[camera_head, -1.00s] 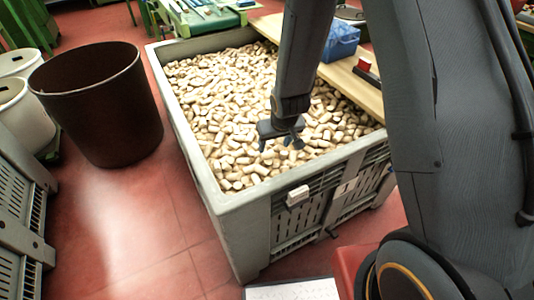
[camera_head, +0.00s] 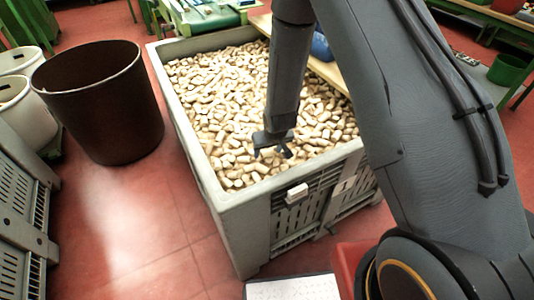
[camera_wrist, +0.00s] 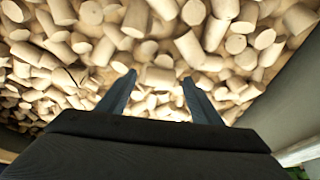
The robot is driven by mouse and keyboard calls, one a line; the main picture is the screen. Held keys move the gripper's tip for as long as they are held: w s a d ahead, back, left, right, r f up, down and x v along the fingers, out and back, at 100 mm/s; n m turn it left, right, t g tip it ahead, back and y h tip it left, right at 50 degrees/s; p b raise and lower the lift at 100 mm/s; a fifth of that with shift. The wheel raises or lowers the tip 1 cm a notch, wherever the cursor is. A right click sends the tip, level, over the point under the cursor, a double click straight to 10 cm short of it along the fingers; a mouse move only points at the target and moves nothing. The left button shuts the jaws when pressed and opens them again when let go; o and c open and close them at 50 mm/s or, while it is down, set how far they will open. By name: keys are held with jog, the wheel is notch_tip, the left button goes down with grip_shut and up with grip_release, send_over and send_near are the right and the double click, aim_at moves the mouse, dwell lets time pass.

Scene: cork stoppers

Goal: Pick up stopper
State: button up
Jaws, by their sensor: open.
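Many pale tan cork stoppers (camera_head: 220,110) fill a large grey crate in a loose heap. They fill most of the wrist view too. My gripper (camera_head: 270,153) is low over the near part of the heap, close to the crate's near wall. In the wrist view my gripper (camera_wrist: 158,92) has its two fingers spread apart, with nothing held between them. A stopper (camera_wrist: 160,77) shows just past and between the fingertips. I cannot tell whether the fingertips touch any stopper.
The grey crate's rim (camera_head: 185,130) stands around the stoppers, and its wall (camera_wrist: 285,100) shows at right in the wrist view. A wooden board (camera_head: 330,72) lies across the crate's far right. A dark brown bin (camera_head: 100,105) stands left on the red floor.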

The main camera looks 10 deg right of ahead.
jog(key=c, duration=1.1)
